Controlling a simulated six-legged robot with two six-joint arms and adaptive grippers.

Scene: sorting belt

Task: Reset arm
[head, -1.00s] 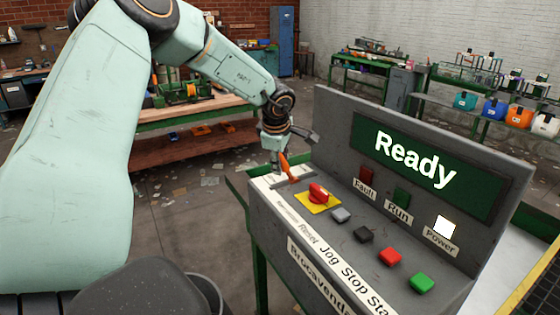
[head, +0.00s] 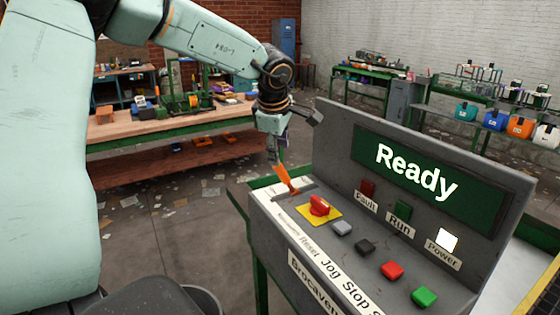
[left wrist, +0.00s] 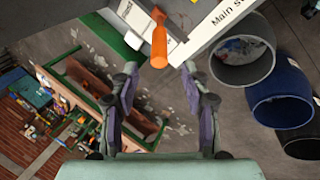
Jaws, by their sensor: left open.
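My left gripper (head: 274,146) is open and empty above the far left end of the grey control panel (head: 420,230). An orange lever (head: 287,180) stands tilted on that end, just below the fingertips. In the left wrist view the lever (left wrist: 159,46) lies ahead of my open fingers (left wrist: 158,74), with a gap between, and nothing is between the fingers. The panel's screen (head: 406,166) reads "Ready" and the Power lamp (head: 447,239) is lit white. My right gripper is not in view.
The panel has a red rotary knob (head: 320,205) on a yellow plate, and grey, black, red and green buttons. A wooden workbench (head: 150,129) stands behind. Open bins, one grey (left wrist: 243,70) and one blue (left wrist: 283,97), show at right in the left wrist view.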

